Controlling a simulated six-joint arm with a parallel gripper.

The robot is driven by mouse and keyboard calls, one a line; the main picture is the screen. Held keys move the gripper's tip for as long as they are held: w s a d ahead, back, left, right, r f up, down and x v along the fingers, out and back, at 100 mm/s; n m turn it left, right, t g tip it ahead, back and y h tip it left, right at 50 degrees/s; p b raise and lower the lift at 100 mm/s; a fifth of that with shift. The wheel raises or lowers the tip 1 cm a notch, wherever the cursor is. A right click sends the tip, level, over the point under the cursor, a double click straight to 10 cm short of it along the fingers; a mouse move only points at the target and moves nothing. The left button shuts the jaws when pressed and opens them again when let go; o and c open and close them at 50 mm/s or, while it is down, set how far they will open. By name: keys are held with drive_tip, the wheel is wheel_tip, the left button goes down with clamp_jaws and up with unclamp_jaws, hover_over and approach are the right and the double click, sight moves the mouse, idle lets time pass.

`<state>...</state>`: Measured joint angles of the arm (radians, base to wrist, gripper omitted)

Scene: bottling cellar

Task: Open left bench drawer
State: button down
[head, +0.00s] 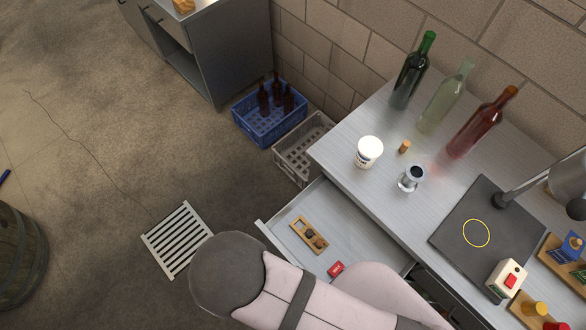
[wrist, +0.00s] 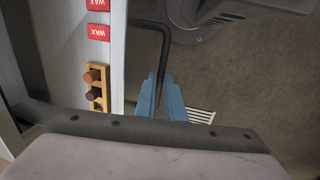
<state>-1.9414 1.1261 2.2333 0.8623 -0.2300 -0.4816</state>
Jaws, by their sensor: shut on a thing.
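The left bench drawer (head: 285,214) stands pulled out from under the bench top, its inside showing. In the wrist view the drawer's pale front panel (wrist: 117,60) runs up and down the picture. Its black bar handle (wrist: 166,45) sticks out from that panel. My gripper (wrist: 160,95) has its blue fingers shut on the lower part of the handle, outside the drawer front. In the head view my arm hides the gripper, the handle and part of the drawer.
The drawer holds a small wooden rack (head: 309,236) with dark pieces and red wax blocks (head: 336,269). Bottles, a white tub (head: 369,152) and a metal cup (head: 411,178) stand on the bench top (head: 345,185). Crates (head: 300,150) stand left of the bench. A floor grate (head: 178,240) lies beyond.

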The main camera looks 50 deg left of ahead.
drive_tip(key=c, duration=1.8)
unclamp_jaws()
drive_tip(key=shift+c, duration=0.2)
wheel_tip(320, 180, up, 10)
drive_tip(key=p, duration=0.4)
drive_tip(key=shift+s+p, duration=0.25)
drive_tip(key=shift+p, duration=0.1)
